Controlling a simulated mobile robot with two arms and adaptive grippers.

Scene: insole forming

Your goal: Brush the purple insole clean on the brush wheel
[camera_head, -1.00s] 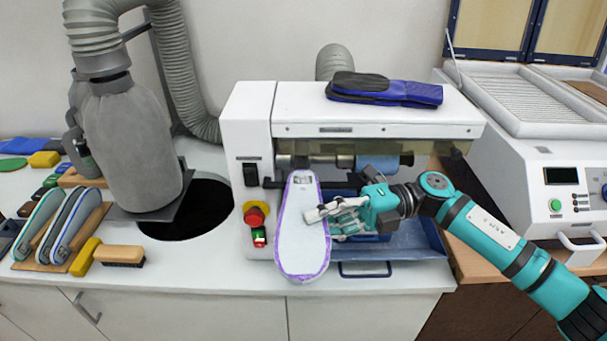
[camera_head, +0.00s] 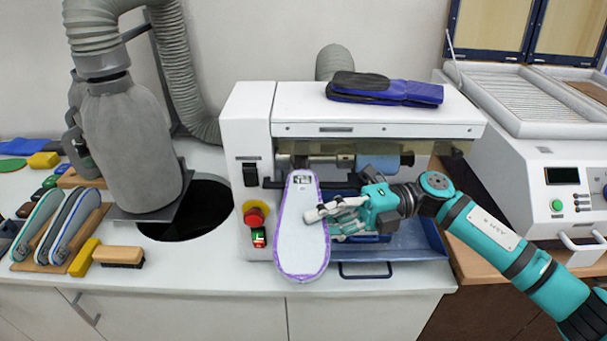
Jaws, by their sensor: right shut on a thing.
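The purple-edged insole (camera_head: 302,236) is pale on its face and is held upright in front of the white brush machine (camera_head: 250,120). My right gripper (camera_head: 322,212) is shut on the insole at its right edge. The insole's narrow top end is just below the machine's spindle; the brush wheel behind it is hidden or hard to tell. A blue roller (camera_head: 377,165) shows on the spindle to the right. Whether the insole touches a wheel cannot be told. My left gripper is not in view.
A blue tray (camera_head: 415,240) sits under the spindle. A red stop button (camera_head: 254,214) and a switch are on the machine's left front. Blue gloves (camera_head: 385,90) lie on top. A wooden brush (camera_head: 119,256) and several insoles lie at the left.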

